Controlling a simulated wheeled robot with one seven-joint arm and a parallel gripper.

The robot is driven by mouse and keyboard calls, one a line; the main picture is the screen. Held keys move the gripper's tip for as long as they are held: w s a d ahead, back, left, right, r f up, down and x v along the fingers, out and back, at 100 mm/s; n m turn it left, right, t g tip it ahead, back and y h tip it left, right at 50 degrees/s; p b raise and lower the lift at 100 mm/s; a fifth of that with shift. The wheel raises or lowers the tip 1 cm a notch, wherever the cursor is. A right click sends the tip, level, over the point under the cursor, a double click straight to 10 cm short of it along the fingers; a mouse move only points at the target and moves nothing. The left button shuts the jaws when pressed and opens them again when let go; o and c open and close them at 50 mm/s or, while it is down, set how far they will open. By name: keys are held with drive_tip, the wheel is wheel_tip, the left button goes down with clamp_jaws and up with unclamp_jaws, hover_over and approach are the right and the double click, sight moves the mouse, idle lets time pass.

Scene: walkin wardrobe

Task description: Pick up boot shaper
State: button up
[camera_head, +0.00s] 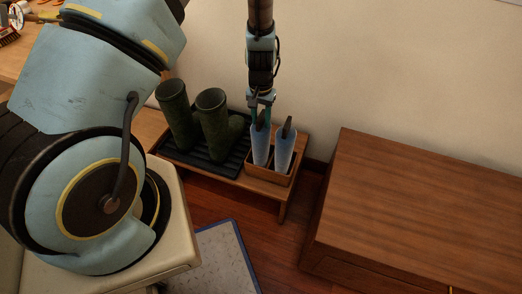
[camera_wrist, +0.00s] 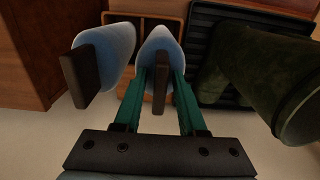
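Two light blue boot shapers with dark handles stand upright in a small wooden holder (camera_head: 266,176) on a low bench. In the head view, my gripper (camera_head: 262,115) points down over the left boot shaper (camera_head: 260,147); the right boot shaper (camera_head: 284,152) stands beside it. In the wrist view, the green fingers of my gripper (camera_wrist: 161,82) are apart, one on each side of that shaper's dark handle (camera_wrist: 160,90). Gaps show between handle and fingers. The other boot shaper (camera_wrist: 113,45) is to the left there, outside the fingers.
Dark green boots (camera_head: 212,125) stand on a black ribbed tray (camera_head: 222,168) left of the holder; a boot (camera_wrist: 265,70) is close right of the fingers in the wrist view. A wooden cabinet (camera_head: 420,205) stands right, and the wall is close behind. A rug (camera_head: 220,260) lies in front.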

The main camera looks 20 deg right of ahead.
clamp_jaws()
drive_tip(key=shift+r, duration=0.1)
idle(0.3)
